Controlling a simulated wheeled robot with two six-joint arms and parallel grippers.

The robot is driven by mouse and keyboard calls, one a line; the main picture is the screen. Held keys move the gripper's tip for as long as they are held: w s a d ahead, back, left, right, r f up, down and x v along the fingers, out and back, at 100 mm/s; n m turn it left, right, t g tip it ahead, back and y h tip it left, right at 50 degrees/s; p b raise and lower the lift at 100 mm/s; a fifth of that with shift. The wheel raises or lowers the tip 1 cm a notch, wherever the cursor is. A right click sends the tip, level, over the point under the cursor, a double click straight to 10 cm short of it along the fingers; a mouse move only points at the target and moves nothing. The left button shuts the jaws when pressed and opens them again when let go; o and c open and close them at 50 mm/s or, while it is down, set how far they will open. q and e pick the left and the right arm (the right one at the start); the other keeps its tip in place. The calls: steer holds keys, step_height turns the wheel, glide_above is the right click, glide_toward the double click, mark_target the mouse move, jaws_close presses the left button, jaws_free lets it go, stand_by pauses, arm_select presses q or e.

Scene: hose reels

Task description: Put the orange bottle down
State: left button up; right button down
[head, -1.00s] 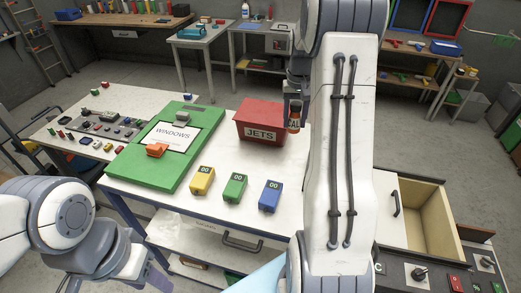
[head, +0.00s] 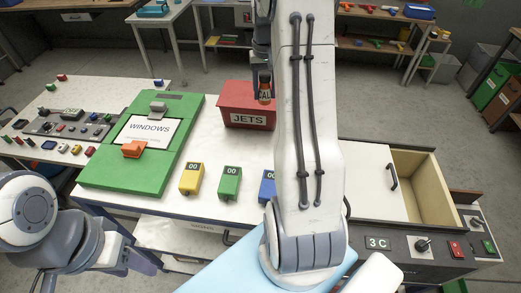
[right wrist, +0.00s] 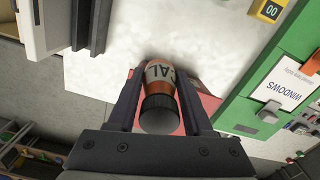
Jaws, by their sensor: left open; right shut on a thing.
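The orange bottle (head: 265,92) has a white label ending in "CAL" and a dark cap. It is between the fingers of my right gripper (head: 262,76), which is shut on it. In the right wrist view the bottle (right wrist: 160,76) sits between both fingers, cap toward the camera, with white tabletop and part of the red bin beyond it. In the head view it appears at the right rear of the red JETS bin (head: 232,102); its clearance is unclear. My left gripper (head: 142,262) is open and empty at lower left, before the table.
The white table (head: 180,222) holds a green WINDOWS panel (head: 97,172), a yellow box (head: 191,179), a green box (head: 229,184) and a blue box (head: 267,187). An open drawer (head: 425,185) is at right. My right arm hides the table's right part.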

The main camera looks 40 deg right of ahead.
step_height(320, 180, down, 8)
steer(key=b, duration=0.7)
steer(key=w+a+f+p, duration=0.1)
steer(key=a+f, duration=0.1)
steer(key=a, duration=0.1)
steer(key=w+a+f+p, duration=0.2)
steer(key=a, duration=0.2)
steer(key=w+a+f+p, duration=0.1)
steer(key=a+f, duration=0.1)
steer(key=a, duration=0.1)
steer(key=shift+w+a+f+p, duration=0.15)
steer(key=shift+w+f+p, duration=0.05)
steer(key=shift+w+p, duration=0.15)
steer(key=shift+a+f, duration=0.15)
steer(key=shift+f, duration=0.05)
step_height(320, 180, down, 3)
steer(key=shift+f+p, duration=0.1)
steer(key=shift+p, duration=0.9)
steer(key=shift+f, duration=0.3)
steer(key=shift+w, duration=0.1)
